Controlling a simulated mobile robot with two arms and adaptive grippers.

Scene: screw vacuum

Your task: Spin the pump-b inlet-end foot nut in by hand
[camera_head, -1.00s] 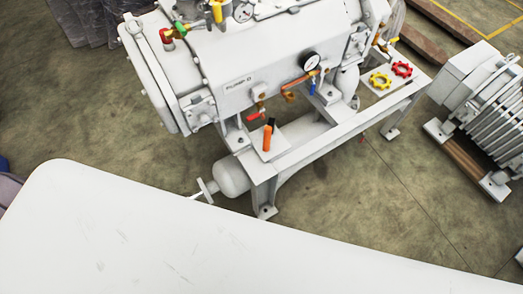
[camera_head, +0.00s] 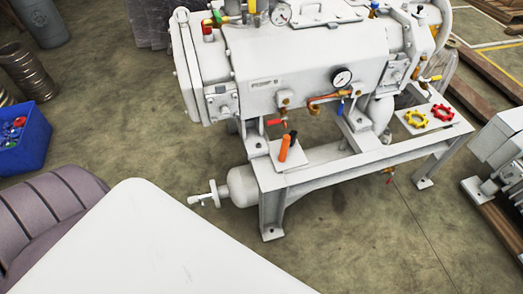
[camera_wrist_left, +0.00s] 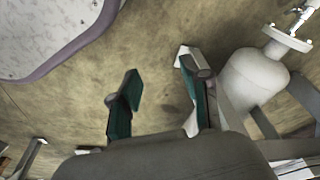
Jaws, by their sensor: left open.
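The white pump (camera_head: 300,85), with a small, blurred name plate, sits on a grey-white steel frame (camera_head: 330,170) in the head view. Its foot bracket at the left end (camera_head: 256,143) is near a plate with orange and black handles (camera_head: 285,148). Another foot support (camera_head: 362,140) is further right. The foot nut is too small to make out. My left gripper (camera_wrist_left: 158,68) shows only in the left wrist view, its two dark green-padded fingers apart with nothing between them, over the floor. A white tank (camera_wrist_left: 255,78) is to its right. My right gripper is in neither view.
Yellow and red handwheels (camera_head: 443,112) lie on the frame's right end. A blue bin (camera_head: 25,140) stands at far left, above a purple-grey ribbed object (camera_head: 50,215). White finned equipment (camera_head: 500,160) is at right. Concrete floor (camera_head: 345,225) is open in front of the frame.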

